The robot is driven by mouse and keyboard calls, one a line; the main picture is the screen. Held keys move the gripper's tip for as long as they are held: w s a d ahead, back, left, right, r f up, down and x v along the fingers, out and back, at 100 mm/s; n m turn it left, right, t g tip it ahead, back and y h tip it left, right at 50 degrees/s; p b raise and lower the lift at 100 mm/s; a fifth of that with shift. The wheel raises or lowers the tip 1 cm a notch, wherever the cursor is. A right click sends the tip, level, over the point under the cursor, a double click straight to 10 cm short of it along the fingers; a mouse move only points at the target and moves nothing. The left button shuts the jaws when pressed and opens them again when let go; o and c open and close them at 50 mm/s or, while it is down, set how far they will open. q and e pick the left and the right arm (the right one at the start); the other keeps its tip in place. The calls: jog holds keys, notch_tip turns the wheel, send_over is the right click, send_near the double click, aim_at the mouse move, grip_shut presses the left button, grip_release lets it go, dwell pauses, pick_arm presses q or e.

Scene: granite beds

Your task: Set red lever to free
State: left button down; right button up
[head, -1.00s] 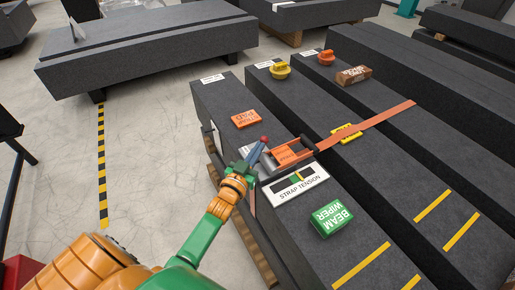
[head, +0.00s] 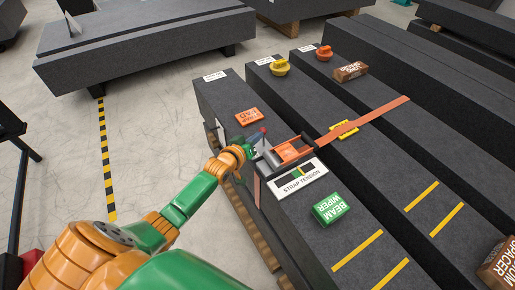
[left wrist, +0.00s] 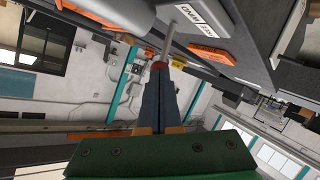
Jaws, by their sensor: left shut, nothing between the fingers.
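The red lever shows in the left wrist view as a thin metal rod (left wrist: 168,38) with a red knob (left wrist: 160,66) at its end. My left gripper (left wrist: 160,80) is shut, with its fingertips right at the knob; I cannot tell whether they touch it. In the head view the left gripper (head: 257,138) is at the near left side of the orange ratchet (head: 292,151), and the fingers and wrist hide most of the lever. A white label (left wrist: 202,17) with lettering, partly cut off, is beside the rod. My right gripper is not in view.
A white STRAP TENSION gauge (head: 299,181) and a green BEAM WIPER box (head: 332,208) lie on the near granite beam. An orange strap (head: 375,116) crosses the beams. An orange box (head: 249,116) lies behind the lever. The floor to the left is open.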

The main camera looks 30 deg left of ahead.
pick_arm(q)
jog(key=shift+s+a, duration=0.1)
jog(key=shift+a, duration=0.1)
jog(key=shift+s+r, duration=0.1)
jog(key=shift+w+d, duration=0.1)
jog(key=shift+w, duration=0.2)
jog(key=shift+w+r+p, duration=0.1)
jog(key=shift+p, duration=0.2)
jog(key=shift+r+p, duration=0.6)
jog(key=shift+r, duration=0.05)
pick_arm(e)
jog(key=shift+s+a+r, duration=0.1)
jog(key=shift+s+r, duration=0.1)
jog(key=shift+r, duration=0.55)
pick_arm(q)
jog(key=shift+f, duration=0.1)
